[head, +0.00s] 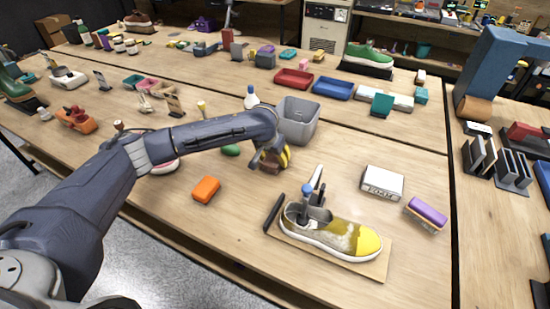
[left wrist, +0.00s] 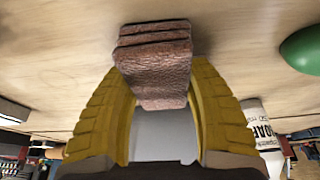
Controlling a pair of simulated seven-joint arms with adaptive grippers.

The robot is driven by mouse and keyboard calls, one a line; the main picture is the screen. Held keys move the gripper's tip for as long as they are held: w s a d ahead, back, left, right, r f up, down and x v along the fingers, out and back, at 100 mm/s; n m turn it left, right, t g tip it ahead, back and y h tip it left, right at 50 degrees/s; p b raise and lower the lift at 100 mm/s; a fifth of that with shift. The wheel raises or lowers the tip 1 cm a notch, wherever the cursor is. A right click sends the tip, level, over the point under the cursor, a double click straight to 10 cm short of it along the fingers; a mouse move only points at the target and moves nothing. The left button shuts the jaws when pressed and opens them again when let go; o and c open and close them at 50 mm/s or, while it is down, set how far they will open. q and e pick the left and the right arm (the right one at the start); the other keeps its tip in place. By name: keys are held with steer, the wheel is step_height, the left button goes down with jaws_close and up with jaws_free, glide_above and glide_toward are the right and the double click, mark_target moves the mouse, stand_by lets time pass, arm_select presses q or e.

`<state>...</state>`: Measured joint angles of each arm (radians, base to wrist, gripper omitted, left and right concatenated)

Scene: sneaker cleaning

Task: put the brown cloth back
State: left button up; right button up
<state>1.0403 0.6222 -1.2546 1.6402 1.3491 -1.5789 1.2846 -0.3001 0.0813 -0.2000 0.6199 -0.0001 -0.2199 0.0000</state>
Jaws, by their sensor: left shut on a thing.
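My left gripper (head: 272,160) has yellow fingers and is shut on the brown cloth (left wrist: 155,60), a folded, textured reddish-brown pad. In the left wrist view the cloth sits between the two fingertips (left wrist: 158,90), with bare wood of the table beyond it. In the head view the gripper is low over the table, just in front of the grey bin (head: 298,120), and mostly hides the cloth. I cannot tell whether the cloth touches the table. My right gripper is not in view.
A green oval piece (head: 231,150) lies left of the gripper, with an orange block (head: 206,189) nearer. A white bottle (head: 251,98) stands behind. A yellow-toed sneaker (head: 345,240) lies on a board at front right. A white box (head: 382,182) and purple-topped brush (head: 427,213) lie farther right.

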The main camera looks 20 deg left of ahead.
arm_select(q)
steer(key=shift+f, duration=0.2)
steer(key=o, duration=1)
steer(key=shift+r, duration=0.55)
steer(key=v, duration=1.1)
steer(key=shift+s+r, duration=0.1)
steer(key=shift+s, duration=0.1)
